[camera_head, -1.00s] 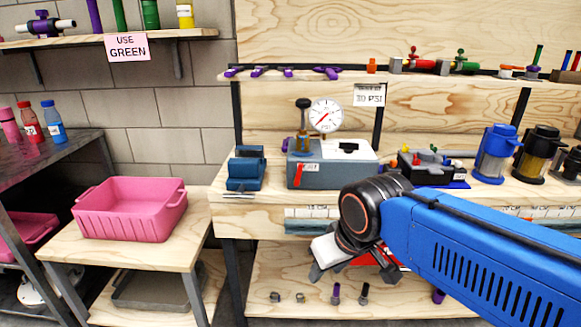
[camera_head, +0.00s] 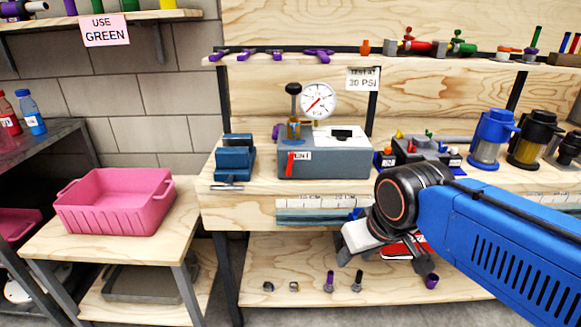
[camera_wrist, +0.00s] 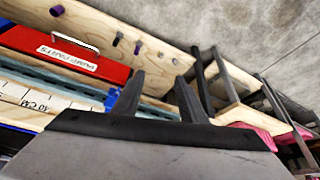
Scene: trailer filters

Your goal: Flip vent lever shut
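The vent lever (camera_head: 291,163) is a small red lever on the front left of a grey box (camera_head: 340,164), beside a partly covered white label. It stands nearly upright, leaning slightly. A round gauge (camera_head: 319,101) and a black-knobbed pump handle (camera_head: 293,89) rise from the box. My gripper (camera_head: 352,250) is low in front of the bench, below and right of the lever, touching nothing that I can see. In the wrist view my gripper (camera_wrist: 158,90) has two dark fingers apart, with nothing between them. The lever does not show in the wrist view.
A blue vise-like block (camera_head: 234,160) stands left of the box. A dark block with coloured fittings (camera_head: 420,152) and blue and black canisters stand right. A red case (camera_wrist: 70,52) and small fittings lie on the lower shelf. A pink bin (camera_head: 115,202) stands left.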

